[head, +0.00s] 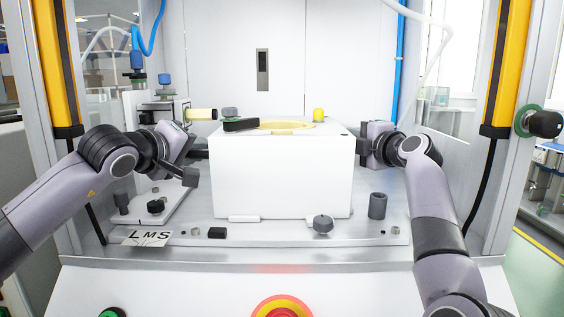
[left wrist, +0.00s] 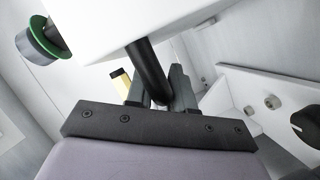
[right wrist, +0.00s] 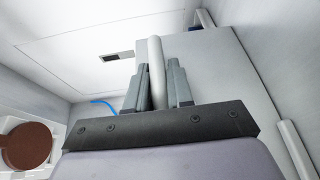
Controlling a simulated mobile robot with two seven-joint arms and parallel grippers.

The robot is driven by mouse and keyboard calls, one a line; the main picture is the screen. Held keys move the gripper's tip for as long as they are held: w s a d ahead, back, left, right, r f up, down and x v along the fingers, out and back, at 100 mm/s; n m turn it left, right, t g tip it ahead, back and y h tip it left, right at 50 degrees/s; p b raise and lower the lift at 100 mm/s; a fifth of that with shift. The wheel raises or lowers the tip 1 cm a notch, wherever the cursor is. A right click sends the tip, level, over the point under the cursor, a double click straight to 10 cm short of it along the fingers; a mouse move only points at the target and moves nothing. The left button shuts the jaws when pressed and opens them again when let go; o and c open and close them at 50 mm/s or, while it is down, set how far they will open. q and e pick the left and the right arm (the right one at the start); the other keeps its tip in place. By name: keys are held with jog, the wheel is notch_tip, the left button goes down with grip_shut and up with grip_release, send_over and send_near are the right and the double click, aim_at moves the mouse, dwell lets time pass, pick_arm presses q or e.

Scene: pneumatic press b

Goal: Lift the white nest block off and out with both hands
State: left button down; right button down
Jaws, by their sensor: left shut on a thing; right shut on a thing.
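The white nest block (head: 283,180) is a large box at the middle of the press, upright, with a round yellow ring (head: 285,125) in its top. It looks level and stands on or just over the base plate; I cannot tell whether there is a gap. My left gripper (head: 201,154) is at its left side, shut on a dark bar (left wrist: 147,65) that sticks out from the block. My right gripper (head: 362,150) is at its right side, mostly hidden by its own wrist. In the right wrist view its fingers are shut on a pale bar (right wrist: 156,65) by the block (right wrist: 215,85).
Yellow-and-black posts (head: 56,65) flank the opening. A red-and-yellow stop button (head: 282,308) is in front. A pale wall closes the back.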

pick_arm(q)
jog(key=shift+r, duration=0.45)
pick_arm(e)
jog(key=shift+d+r, duration=0.1)
jog(key=shift+r, duration=0.35)
jog(key=shift+f, duration=0.1)
pick_arm(q)
jog(key=shift+w, duration=0.1)
